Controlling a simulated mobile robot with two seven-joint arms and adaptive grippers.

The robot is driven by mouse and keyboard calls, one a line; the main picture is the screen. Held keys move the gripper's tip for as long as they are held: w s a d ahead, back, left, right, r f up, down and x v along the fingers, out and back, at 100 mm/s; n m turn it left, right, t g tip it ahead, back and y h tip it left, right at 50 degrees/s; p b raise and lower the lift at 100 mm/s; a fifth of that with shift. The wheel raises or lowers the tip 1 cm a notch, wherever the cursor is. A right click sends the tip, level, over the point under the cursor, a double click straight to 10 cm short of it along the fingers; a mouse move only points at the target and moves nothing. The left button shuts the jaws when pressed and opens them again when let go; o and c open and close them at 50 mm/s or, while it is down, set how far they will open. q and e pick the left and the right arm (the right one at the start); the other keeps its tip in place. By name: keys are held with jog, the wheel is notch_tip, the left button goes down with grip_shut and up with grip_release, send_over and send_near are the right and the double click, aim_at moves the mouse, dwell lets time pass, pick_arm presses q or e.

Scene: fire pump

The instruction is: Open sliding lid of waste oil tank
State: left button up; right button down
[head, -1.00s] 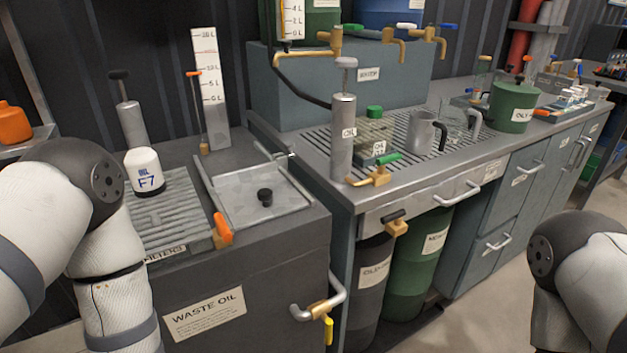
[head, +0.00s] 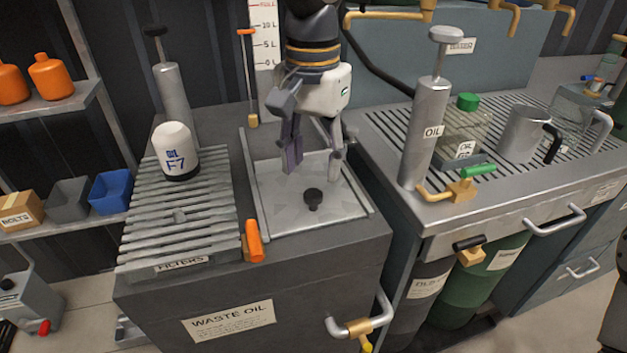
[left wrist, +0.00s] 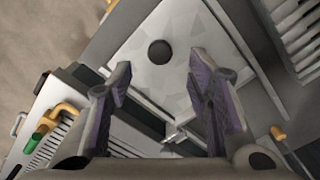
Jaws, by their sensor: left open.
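The waste oil tank (head: 290,290) is a dark grey cabinet with a "WASTE OIL" label. Its sliding lid (head: 275,198) is a light metal plate between side rails with a black knob (head: 313,198), and it covers the top opening. The lid (left wrist: 187,28) and the knob (left wrist: 161,52) also show in the left wrist view. My left gripper (head: 314,165) is open and empty above the back part of the lid, behind the knob. In the left wrist view its fingers (left wrist: 160,95) are spread wide, with the knob beyond them. My right gripper is not in view.
An oil filter (head: 176,150) stands on the ribbed filters rack (head: 180,215) left of the lid. A level gauge (head: 264,45) stands behind. An oil pump (head: 427,125) is on the right bench.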

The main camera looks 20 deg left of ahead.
aim_at(313, 193)
pick_arm(q)
notch_tip(313, 193, down, 6)
jog(key=shift+r, duration=0.2)
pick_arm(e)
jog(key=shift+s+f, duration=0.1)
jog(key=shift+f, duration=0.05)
